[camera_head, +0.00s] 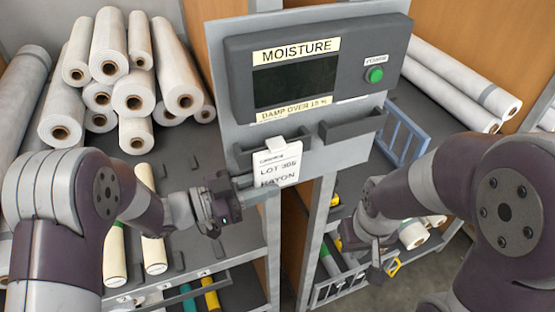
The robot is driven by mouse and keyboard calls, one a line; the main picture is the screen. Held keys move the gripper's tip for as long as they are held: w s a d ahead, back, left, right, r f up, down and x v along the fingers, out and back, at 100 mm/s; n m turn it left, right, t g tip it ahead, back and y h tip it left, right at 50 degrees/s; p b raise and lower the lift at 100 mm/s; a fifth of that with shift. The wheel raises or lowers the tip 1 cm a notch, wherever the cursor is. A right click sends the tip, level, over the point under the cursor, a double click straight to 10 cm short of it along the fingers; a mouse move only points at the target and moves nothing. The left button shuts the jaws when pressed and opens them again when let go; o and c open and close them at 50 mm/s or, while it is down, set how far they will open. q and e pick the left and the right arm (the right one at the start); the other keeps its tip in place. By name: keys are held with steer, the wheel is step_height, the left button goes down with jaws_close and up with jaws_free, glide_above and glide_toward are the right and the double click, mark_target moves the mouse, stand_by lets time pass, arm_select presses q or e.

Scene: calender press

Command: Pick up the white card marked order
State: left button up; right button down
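The white card (278,165) hangs at the left holder under the moisture panel. Its heading is too small to read surely; below it I read LOT 305 and RAYON. My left gripper (248,183) is at the card's left edge, with its fingertips pointing right at it. I cannot tell whether the fingers touch or grip the card. My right gripper (376,258) hangs lower right, in front of the right-hand rack and away from the card; its finger opening is not clear.
The moisture panel (295,78) has a dark screen and a green power button (375,75). An empty-looking holder (352,125) is right of the card. White rolls (133,92) are stacked at left. A blue wire rack (405,135) stands at right, above a lower basket (340,285).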

arm_select(q)
steer(key=shift+a, duration=0.1)
jaws_close()
steer(key=shift+s+r, duration=0.2)
steer(key=s+d+r+p, duration=0.1)
steer(key=s+d+r, duration=0.1)
steer(key=s+r, duration=0.2)
steer(key=s+d+r, duration=0.2)
steer(key=s+r, duration=0.1)
steer(key=s, duration=0.6)
steer(key=shift+d+r+p, duration=0.15)
steer(key=shift+r+p, duration=0.2)
steer(key=shift+p, duration=0.05)
